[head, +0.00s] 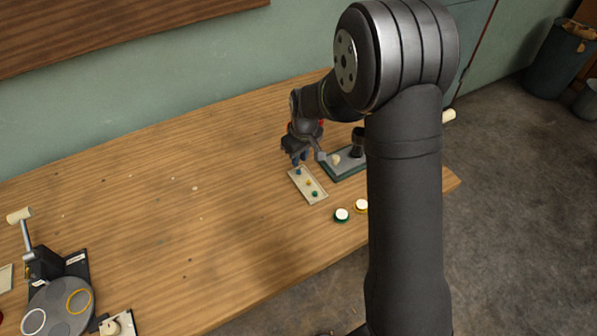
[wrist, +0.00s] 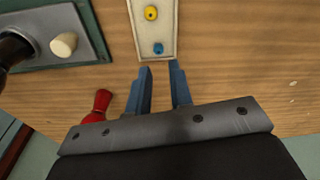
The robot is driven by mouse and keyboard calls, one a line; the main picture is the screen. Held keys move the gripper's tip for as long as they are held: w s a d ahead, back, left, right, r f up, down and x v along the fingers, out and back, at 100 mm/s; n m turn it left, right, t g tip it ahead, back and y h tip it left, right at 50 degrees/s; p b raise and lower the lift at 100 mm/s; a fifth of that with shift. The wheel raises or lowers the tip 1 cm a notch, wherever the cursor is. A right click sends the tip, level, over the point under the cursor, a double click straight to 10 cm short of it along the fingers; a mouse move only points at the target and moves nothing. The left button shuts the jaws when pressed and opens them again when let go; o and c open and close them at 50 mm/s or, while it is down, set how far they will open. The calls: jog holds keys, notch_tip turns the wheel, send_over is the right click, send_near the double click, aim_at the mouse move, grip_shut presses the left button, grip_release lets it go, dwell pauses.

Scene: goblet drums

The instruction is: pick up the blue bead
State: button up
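The blue bead (wrist: 158,48) sits near one end of a small pale tray (wrist: 138,40), with a yellow bead (wrist: 151,13) farther along it. In the head view the blue bead (head: 298,173) is at the tray's far end, close to my gripper (head: 300,160). A yellow bead (head: 307,183) and a green bead (head: 315,194) follow toward the near end. In the wrist view my gripper (wrist: 160,68) is open and empty. Its two blue fingers are parted, with their tips just short of the tray's end and the blue bead. Height above the table is hard to tell.
A green-edged grey base (wrist: 55,40) with a dark post and cream knob (wrist: 64,44) stands beside the tray. A red object (wrist: 97,106) is near the left finger. Two round white-topped pieces (head: 342,214) lie near the table's front edge. The table's middle (head: 150,200) is mostly clear.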

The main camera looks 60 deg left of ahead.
aim_at(299, 170)
jog(key=shift+a+f, duration=0.15)
jog(key=shift+f, duration=1.2)
jog(key=shift+a+f, duration=0.1)
jog(key=shift+f, duration=1.25)
grip_shut()
